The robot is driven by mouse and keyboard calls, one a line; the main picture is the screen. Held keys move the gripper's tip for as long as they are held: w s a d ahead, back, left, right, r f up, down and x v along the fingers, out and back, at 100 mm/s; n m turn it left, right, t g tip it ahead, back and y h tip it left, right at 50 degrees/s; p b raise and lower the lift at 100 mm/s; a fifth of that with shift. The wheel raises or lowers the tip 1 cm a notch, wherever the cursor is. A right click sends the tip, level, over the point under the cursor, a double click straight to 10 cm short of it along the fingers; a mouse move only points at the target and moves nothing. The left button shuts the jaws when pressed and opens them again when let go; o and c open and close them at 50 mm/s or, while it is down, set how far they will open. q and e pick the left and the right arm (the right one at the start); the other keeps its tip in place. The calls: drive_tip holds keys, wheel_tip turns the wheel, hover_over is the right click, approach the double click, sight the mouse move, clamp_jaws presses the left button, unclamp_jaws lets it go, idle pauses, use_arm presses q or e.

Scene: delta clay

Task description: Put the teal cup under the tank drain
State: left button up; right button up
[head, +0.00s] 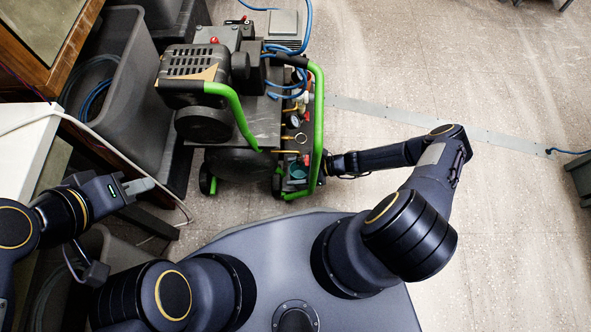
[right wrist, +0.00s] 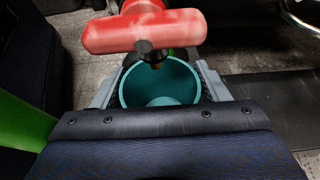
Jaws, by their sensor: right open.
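The teal cup (right wrist: 184,82) shows in the right wrist view between the grey fingers of my right gripper (right wrist: 158,90), its open mouth facing the camera. The fingers are open, one on each side of it. The tank drain (right wrist: 152,52), with a red T-shaped handle (right wrist: 140,31), lies over the far part of the cup's mouth in that view. In the head view the cup (head: 298,171) is a small teal patch low inside the compressor frame, and my right arm reaches it from the right. My left gripper (head: 142,186) is away at the left; its jaw opening is unclear.
The compressor (head: 240,100) has a green tube frame (head: 318,120) close to my right gripper. Blue hoses (head: 288,45) lie at its top. A grey bin (head: 125,85) stands to its left. The floor at the right (head: 500,180) is mostly clear.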

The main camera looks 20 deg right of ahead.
drive_tip(key=p+v, duration=0.3)
drive_tip(key=v, duration=0.8)
drive_tip(key=w+d+r+n+g+h, duration=0.2)
drive_tip(key=d+r+n, duration=0.15)
drive_tip(key=r, duration=0.55)
drive_tip(key=w+d+r+n+g+h, duration=0.1)
drive_tip(key=w+d+r+n, duration=0.2)
drive_tip(key=r, duration=0.6)
drive_tip(key=s+a+r+n+h, duration=0.1)
drive_tip(key=s+r+n+h, duration=0.15)
drive_tip(key=r, duration=0.55)
drive_tip(key=s+a+r+n+t+h, duration=0.1)
drive_tip(key=s+r+n, duration=0.2)
drive_tip(key=r, duration=0.6)
drive_tip(key=s+a+r+n+h, duration=0.2)
drive_tip(key=s+r+n, duration=0.1)
drive_tip(key=r, duration=0.5)
drive_tip(key=s+a+r+n+t, duration=0.3)
drive_tip(key=s+r+n, duration=0.1)
drive_tip(key=s, duration=0.6)
drive_tip(key=shift+s+r+n+t+h, duration=0.3)
drive_tip(key=shift+r+t+h, duration=0.1)
drive_tip(key=shift+r, duration=0.15)
